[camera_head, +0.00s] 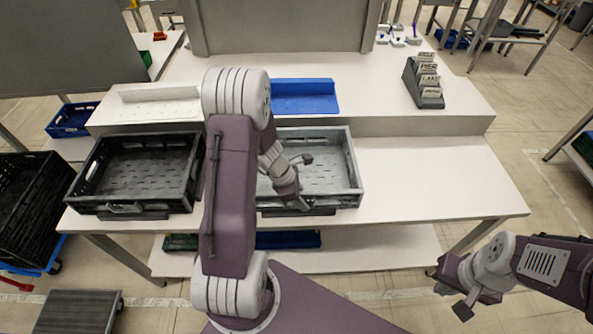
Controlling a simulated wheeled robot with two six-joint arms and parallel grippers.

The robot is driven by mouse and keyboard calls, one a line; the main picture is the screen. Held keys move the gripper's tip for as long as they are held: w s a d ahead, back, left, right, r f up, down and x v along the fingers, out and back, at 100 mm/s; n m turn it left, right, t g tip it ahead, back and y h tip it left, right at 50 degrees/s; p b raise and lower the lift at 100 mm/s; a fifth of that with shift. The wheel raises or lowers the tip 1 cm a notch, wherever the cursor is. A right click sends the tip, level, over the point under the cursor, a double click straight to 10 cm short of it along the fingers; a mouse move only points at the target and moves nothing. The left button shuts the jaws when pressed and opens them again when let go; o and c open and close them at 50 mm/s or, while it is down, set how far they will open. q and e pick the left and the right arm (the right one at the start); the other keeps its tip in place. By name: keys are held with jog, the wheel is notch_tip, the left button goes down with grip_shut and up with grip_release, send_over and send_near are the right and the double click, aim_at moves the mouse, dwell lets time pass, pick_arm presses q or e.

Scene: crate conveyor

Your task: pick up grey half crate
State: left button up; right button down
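The grey half crate (337,176) stands upright on the white workbench, in the middle of the camera_head view. It is a light grey open crate with slots in its floor, and no contents show. My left arm hides its left part. My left gripper (303,181) is over the inside of the crate, near its left-middle, with its fingers apart and nothing between them. I cannot tell whether it touches the crate. My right gripper (455,300) is low at the right, off the bench front and far from the crate. Its fingers look apart and empty.
A black crate (88,172) stands left of the grey one on the bench. A blue bin (304,96) and a white tray (160,103) lie on the raised shelf behind. A dark card holder (424,85) stands back right. The bench right of the grey crate is clear.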

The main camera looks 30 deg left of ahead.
pick_arm(q)
grip_shut()
jog(key=shift+w, duration=0.1)
dwell(1.2)
